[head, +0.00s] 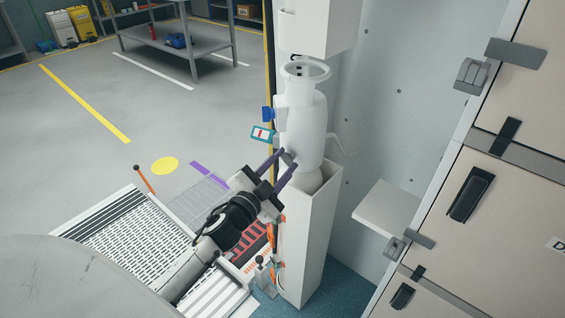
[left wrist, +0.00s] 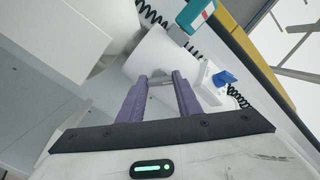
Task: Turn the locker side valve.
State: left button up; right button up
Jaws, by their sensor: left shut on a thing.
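A white cylinder (head: 304,125) with a ring-shaped collar on top stands upright in a white column holder. A small grey part, which I take to be the valve handle (head: 289,156), sits low on its near left side. My left gripper (head: 284,162) reaches it from the lower left, its two purple fingers on either side of it. In the left wrist view the purple fingers (left wrist: 160,84) close on this grey piece in front of the white cylinder (left wrist: 157,52). The fingertips partly hide the handle, and its turn angle is unclear. My right gripper is not in view.
A blue part (head: 267,114) and a teal-edged tag (head: 262,134) hang left of the cylinder. The white column (head: 308,235) stands below it, with a shelf (head: 388,208) and locker doors (head: 480,190) to the right. A ramp (head: 130,232) lies left.

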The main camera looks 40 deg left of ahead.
pick_arm(q)
jog(key=m, duration=0.4)
jog(key=shift+m, duration=2.8)
jog(key=o, duration=1)
jog(key=shift+o, duration=0.2)
jog(key=s+d+b, duration=0.1)
jog(key=s, duration=0.9)
jog(key=shift+s, duration=0.2)
jog(key=s+d+f+n+g+h, duration=0.1)
jog(key=s+d+f+n+g, duration=0.2)
jog(key=s+d+f+n, duration=0.2)
jog(key=s+d+f+n+g+h, duration=0.1)
jog(key=s+d+f+n+g, duration=0.2)
jog(key=f, duration=0.8)
jog(key=s+d+f+n+g+h, duration=0.2)
jog(key=s+d+f+n+g, duration=0.1)
jog(key=s+d+f+n, duration=0.3)
jog(key=s+d+f, duration=0.2)
jog(key=d, duration=0.2)
jog(key=shift+s+f+n, duration=0.25)
jog(key=shift+f+n, duration=0.15)
